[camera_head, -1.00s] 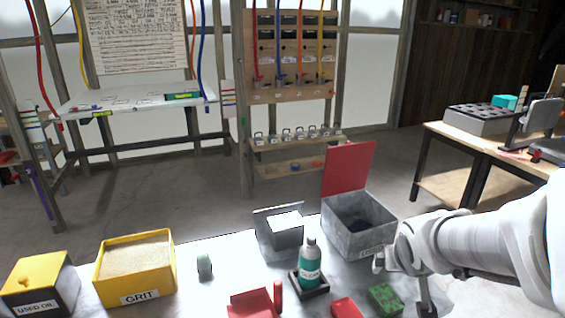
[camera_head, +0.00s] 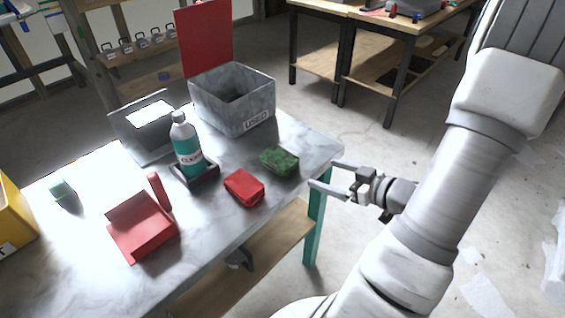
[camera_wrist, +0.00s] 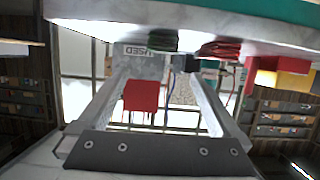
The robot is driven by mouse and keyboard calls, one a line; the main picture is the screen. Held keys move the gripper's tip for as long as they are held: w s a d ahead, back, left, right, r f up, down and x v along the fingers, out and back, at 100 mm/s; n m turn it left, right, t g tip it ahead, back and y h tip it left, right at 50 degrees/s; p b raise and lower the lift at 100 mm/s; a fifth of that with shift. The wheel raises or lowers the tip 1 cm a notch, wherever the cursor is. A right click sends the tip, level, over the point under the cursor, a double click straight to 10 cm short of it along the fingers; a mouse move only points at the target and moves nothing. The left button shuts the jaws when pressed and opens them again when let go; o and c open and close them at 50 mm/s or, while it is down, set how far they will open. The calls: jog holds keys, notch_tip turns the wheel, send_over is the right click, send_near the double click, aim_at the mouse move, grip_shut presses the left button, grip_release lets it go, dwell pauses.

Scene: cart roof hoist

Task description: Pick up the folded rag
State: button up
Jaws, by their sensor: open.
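A folded red rag (camera_head: 244,188) lies flat near the front edge of the metal-topped table (camera_head: 230,222). A green mottled folded cloth or pad (camera_head: 279,162) lies just to its right, apart from it. In the wrist view, which looks turned over, the red rag (camera_wrist: 221,48) and the green piece (camera_wrist: 163,40) show in layers against the tabletop. My gripper (camera_head: 325,175) is open and empty, just off the table's right corner. Its fingers point left toward the table, with the green piece closer to them than the red one. Nothing is between the fingers.
Behind the cloths stand a teal-labelled bottle (camera_head: 187,147) in a dark tray and a grey bin marked USED (camera_head: 232,103) with its red lid raised. A red open holder (camera_head: 141,226) sits to the left.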

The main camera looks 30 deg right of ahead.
jog(key=b, duration=0.6)
send_near(279, 156)
jog(key=x, duration=0.4)
jog(key=f+x, duration=0.1)
jog(key=x, duration=0.4)
jog(key=shift+s, duration=0.1)
jog(key=shift+w+a+f, duration=0.1)
jog(key=shift+w+a, duration=0.05)
jog(key=shift+w, duration=0.35)
jog(key=c, duration=1.1)
